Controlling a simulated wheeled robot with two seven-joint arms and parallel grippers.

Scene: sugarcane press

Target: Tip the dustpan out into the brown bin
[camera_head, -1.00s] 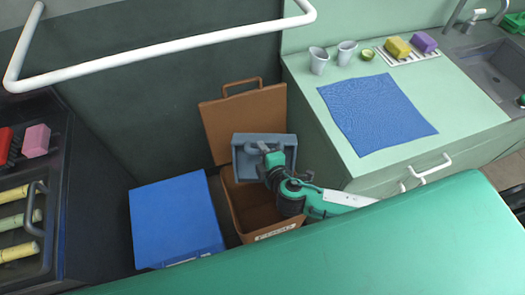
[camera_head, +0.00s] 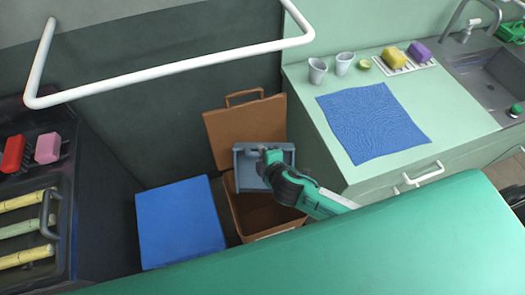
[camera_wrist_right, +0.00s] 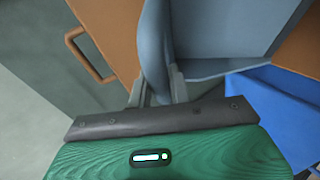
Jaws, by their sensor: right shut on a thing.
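The grey-blue dustpan (camera_head: 247,173) is over the mouth of the brown bin (camera_head: 238,212) in the head view. My right gripper (camera_head: 268,160) is shut on it. In the right wrist view the dustpan (camera_wrist_right: 220,35) fills the upper middle, with the right gripper's fingers (camera_wrist_right: 162,88) closed at its grey handle. The pan looks tilted; I cannot tell whether anything is left in it. The bin's lid (camera_head: 240,130) stands open behind it, and its loop handle shows in the right wrist view. My left gripper is not in view.
A blue-lidded bin (camera_head: 180,222) stands just left of the brown bin. A counter with a blue cloth (camera_head: 373,122), cups and sponges is at right. A white rail (camera_head: 170,68) crosses above. A dark press with cane (camera_head: 25,230) is at left.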

